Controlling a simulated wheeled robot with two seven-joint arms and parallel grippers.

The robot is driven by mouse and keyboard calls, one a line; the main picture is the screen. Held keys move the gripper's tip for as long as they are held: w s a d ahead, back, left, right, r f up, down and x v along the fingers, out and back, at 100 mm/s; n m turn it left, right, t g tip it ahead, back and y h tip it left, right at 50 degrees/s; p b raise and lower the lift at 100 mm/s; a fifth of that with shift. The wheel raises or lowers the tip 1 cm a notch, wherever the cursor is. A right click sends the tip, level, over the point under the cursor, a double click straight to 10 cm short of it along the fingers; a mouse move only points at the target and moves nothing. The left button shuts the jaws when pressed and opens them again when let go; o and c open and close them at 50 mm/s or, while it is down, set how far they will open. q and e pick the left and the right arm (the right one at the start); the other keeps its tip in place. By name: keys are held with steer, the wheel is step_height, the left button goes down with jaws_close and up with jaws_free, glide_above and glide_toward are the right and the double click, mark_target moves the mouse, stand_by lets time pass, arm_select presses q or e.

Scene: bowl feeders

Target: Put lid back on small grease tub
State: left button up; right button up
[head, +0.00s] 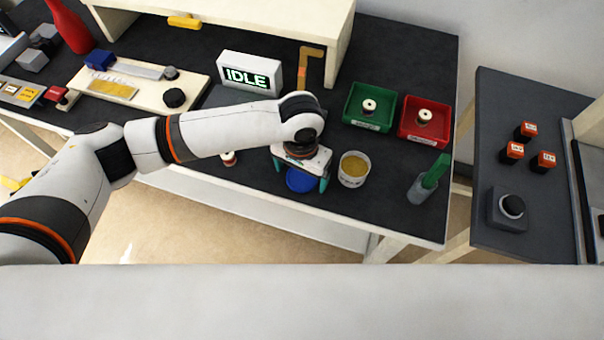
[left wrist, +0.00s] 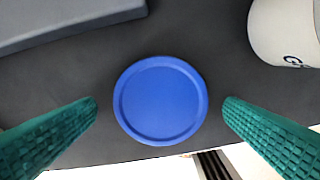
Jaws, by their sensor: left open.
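The blue round lid (head: 301,180) lies flat on the dark bench near its front edge. The small grease tub (head: 354,169) stands open just right of it, white with yellow-brown grease inside. My left gripper (head: 302,182) points down over the lid, its teal fingers spread on either side. In the left wrist view the lid (left wrist: 160,100) sits between the open fingertips (left wrist: 160,108), with a gap on both sides. Part of the tub's white wall (left wrist: 285,35) shows at the top right there. My right gripper is not in view.
A green tray (head: 369,107) and a red tray (head: 425,121) each hold a spool-like part behind the tub. A grey cup with a green-handled tool (head: 427,183) stands to the right. The IDLE display (head: 249,75) is behind my arm. Bare bench lies right of the tub.

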mark_target(301, 178)
arm_select(q)
steer(key=shift+c, duration=0.3)
steer(key=c, duration=1)
step_height(301, 178, up, 10)
